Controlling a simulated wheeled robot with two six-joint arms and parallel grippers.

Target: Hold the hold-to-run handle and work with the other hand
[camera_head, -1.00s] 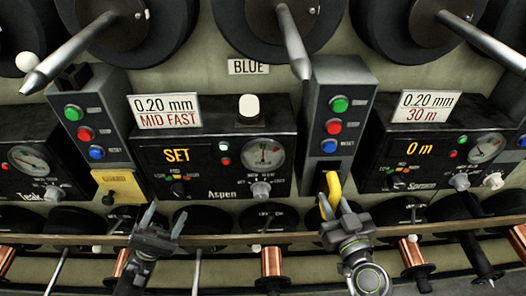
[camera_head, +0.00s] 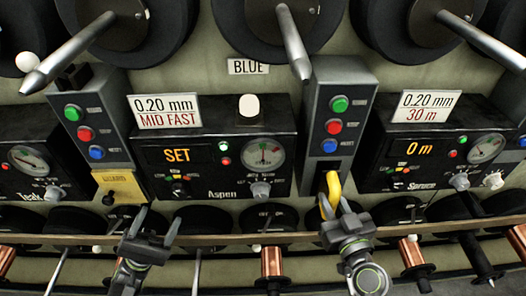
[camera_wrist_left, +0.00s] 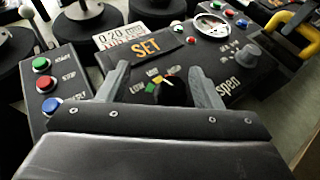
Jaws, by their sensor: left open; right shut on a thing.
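The yellow hold-to-run handle (camera_head: 333,190) hangs below the button column right of the Aspen panel (camera_head: 221,194). My right gripper (camera_head: 338,211) is shut on its lower part. My left gripper (camera_head: 158,219) is open and empty, below and left of the Aspen panel. In the left wrist view, its spread fingers (camera_wrist_left: 160,80) frame the speed selector (camera_wrist_left: 165,78) with green, yellow and red marks, apart from it. The Aspen display reads SET; the card (camera_head: 166,111) above reads 0.20 mm, MID FAST. The selector's exact setting is too small to tell.
Button columns with green, red and blue buttons (camera_head: 92,125) flank the Aspen panel. A rail (camera_head: 225,240) and copper spools (camera_head: 271,262) lie below. Large dark spools with protruding spindles (camera_head: 292,42) stand above.

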